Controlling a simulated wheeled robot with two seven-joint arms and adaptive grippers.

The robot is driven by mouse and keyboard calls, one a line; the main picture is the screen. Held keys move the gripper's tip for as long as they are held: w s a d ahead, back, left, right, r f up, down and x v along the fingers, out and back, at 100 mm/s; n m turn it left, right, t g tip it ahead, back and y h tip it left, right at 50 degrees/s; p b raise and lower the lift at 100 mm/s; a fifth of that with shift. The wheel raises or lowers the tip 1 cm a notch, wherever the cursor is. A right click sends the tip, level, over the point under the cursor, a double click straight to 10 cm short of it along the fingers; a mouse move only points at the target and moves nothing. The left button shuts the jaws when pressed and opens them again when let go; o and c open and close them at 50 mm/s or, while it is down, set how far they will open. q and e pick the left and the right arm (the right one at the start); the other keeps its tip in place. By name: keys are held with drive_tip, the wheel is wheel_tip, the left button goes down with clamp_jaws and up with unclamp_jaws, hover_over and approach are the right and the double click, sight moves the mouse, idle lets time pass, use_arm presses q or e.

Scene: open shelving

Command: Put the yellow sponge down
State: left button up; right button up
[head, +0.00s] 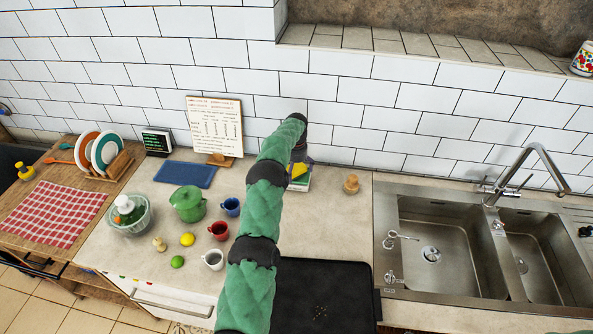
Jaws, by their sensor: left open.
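A yellow sponge (298,170) shows at the back of the counter, just right of my green arm. It appears to lie on a small stack of books or a box (300,184) with a green and white side. My left gripper (302,158) is right above the sponge, pointing down. It is small and dark in the picture and partly hidden by my arm. It is open, and whether its fingers touch the sponge I cannot tell. My right gripper is not in view.
A wooden item (351,184) stands right of the stack, before the steel sink (440,240). A recipe board (214,126) leans left at the wall. A green pot (187,204), blue mug (231,207), red mug (219,231) and white mug (213,259) stand left of my arm. A black hob (325,290) lies in front.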

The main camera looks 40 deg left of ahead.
sight(296, 169)
use_arm(q)
wheel_tip(296, 169, up, 13)
drive_tip(key=p, duration=0.1)
drive_tip(key=shift+f, duration=0.2)
drive_tip(key=shift+f, duration=0.1)
idle(0.7)
